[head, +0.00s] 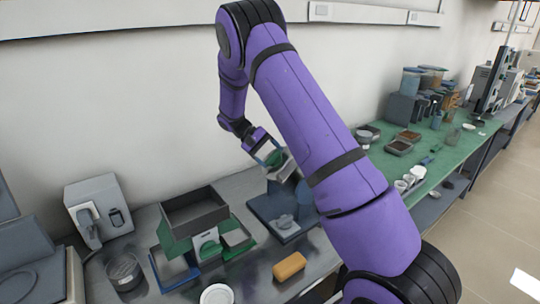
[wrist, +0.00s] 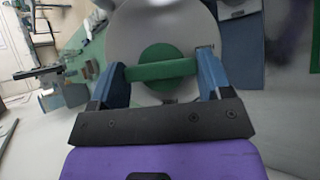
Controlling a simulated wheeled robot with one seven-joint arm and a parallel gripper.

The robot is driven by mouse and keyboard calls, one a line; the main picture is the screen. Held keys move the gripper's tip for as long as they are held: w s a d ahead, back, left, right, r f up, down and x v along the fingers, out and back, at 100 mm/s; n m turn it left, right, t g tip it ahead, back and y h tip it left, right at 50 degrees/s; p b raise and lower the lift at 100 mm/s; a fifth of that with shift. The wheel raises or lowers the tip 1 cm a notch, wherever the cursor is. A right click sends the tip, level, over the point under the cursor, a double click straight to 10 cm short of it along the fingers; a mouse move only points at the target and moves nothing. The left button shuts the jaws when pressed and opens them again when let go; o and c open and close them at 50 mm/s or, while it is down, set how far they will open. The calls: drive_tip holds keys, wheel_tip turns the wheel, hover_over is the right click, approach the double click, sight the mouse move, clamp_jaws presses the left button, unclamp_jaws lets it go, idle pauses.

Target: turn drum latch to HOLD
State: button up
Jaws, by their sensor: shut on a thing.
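The drum shows in the wrist view as a round pale grey face (wrist: 160,28) with a green disc at its middle. A green latch bar (wrist: 160,70) crosses that disc. My gripper (wrist: 163,75) has one blue finger at each end of the bar and is shut on it. In the head view my gripper (head: 267,153) reaches down to the green latch (head: 274,158) on the small grey drum unit, which my arm partly hides. Any HOLD marking is too small or hidden to read.
A dark base plate (head: 262,207) lies below the drum. To its left stand a grey open box (head: 194,212), green and grey trays, and a pale machine (head: 98,208). An orange block (head: 290,266) lies in front. The wall is close behind.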

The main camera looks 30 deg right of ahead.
drive_tip(key=shift+n, duration=0.4)
drive_tip(key=o, duration=0.9)
drive_tip(key=v, duration=1)
drive_tip(key=shift+w+a+r, duration=0.1)
drive_tip(key=shift+w+a, duration=0.1)
drive_tip(key=shift+a, duration=0.15)
